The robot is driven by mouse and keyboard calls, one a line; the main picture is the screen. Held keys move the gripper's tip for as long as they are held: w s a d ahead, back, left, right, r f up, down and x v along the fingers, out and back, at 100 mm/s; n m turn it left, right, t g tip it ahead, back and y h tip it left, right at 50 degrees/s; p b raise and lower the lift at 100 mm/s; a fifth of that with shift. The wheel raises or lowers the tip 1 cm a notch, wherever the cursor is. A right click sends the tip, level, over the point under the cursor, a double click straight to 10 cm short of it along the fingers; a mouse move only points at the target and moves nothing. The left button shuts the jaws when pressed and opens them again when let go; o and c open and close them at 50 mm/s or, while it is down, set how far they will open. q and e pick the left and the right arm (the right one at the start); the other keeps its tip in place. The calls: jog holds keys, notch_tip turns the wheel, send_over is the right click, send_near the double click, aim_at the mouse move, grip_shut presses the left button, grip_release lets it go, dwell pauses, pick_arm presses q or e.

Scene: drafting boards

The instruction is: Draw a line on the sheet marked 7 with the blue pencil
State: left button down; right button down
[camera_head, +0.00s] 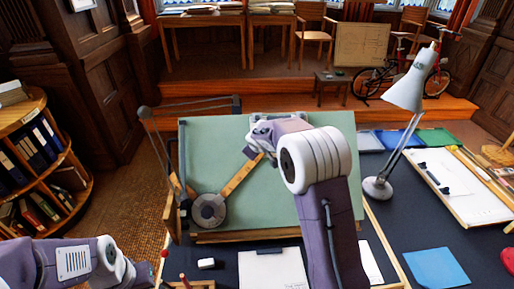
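No number 7 can be read on any sheet, and I cannot make out a blue pencil. A white sheet on a clipboard (272,268) lies at the front of the table, partly behind my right arm. Another white sheet (371,262) lies to the right of that arm. My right gripper (262,133) is over the upper part of the green drafting board (325,128), near the wooden ruler arm; its fingers are too small and hidden to read. My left gripper (143,274) is low at the left, by the table's front left corner; its fingers are not clear.
A drafting machine with a round head (208,210) and wooden rulers sits on the green board. Red-topped sticks (184,279) and a white eraser-like block (206,263) are in front. A grey lamp (378,188), a second board with paper (463,203) and a blue sheet (436,268) are right.

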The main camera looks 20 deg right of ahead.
jog(key=shift+w+d+f, duration=0.1)
jog(key=shift+w+f, duration=0.15)
jog(key=shift+f, duration=0.05)
dwell(1.0)
jog(key=shift+d+r, duration=0.1)
jog(key=shift+w+d+r+p, duration=0.1)
jog(key=shift+w+d+p, duration=0.1)
jog(key=shift+d+p, duration=0.15)
dwell(0.4)
jog(key=shift+w+d+r+p, duration=0.1)
jog(key=shift+d+r+p, duration=0.2)
jog(key=shift+p, duration=0.25)
jog(key=shift+d, duration=0.1)
